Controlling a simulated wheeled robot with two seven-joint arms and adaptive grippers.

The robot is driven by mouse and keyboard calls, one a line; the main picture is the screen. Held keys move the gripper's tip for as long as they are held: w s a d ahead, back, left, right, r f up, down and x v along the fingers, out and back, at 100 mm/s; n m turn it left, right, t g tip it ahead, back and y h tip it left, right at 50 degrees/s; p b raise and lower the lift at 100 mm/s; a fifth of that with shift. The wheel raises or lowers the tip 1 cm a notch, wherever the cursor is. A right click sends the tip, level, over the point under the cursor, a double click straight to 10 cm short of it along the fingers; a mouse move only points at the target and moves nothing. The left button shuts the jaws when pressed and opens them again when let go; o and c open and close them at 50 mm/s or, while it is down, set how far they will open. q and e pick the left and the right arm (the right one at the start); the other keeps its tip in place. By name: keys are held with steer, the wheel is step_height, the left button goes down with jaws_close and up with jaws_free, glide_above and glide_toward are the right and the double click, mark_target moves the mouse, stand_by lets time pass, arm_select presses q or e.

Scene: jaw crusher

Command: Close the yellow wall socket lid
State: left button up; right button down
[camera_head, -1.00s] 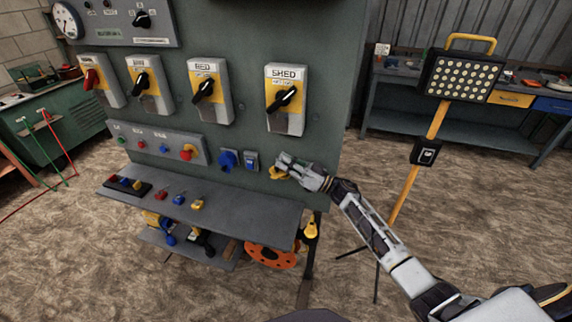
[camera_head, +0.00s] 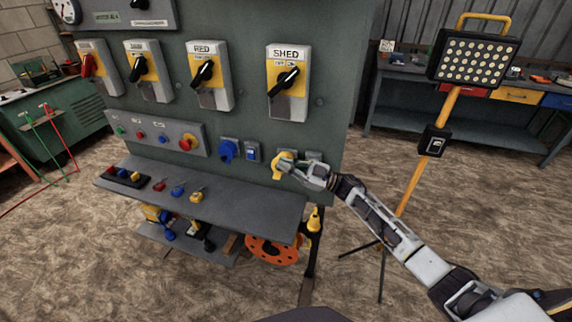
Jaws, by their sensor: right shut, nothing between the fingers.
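The yellow wall socket (camera_head: 277,171) is on the lower right of the grey-green panel, just above the shelf. Its lid cannot be told clearly from its body at this size, and the gripper covers part of its right side. My right gripper (camera_head: 291,166) is shut and empty, with its fingertips at the right side of the yellow socket. I cannot tell whether they touch it. My left gripper is not in view.
A blue socket (camera_head: 228,151) and a small blue-lidded socket (camera_head: 252,152) are left of the yellow one. The shelf (camera_head: 250,207) below holds several small plugs. A SHED switch box (camera_head: 289,108) is above. A lamp stand (camera_head: 421,169) stands to the right.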

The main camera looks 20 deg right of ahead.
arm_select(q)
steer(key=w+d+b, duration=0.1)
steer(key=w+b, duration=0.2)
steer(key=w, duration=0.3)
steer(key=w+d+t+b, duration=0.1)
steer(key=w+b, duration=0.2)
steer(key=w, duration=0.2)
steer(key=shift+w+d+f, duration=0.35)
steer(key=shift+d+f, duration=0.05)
arm_select(e)
step_height(320, 180, down, 7)
steer(key=w+n+g, duration=0.1)
steer(key=n+g, duration=0.1)
steer(key=n, duration=0.2)
steer(key=shift+w+d+f, duration=0.2)
steer(key=shift+d, duration=0.15)
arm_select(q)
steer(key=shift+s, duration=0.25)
arm_select(e)
steer(key=shift+a, duration=0.1)
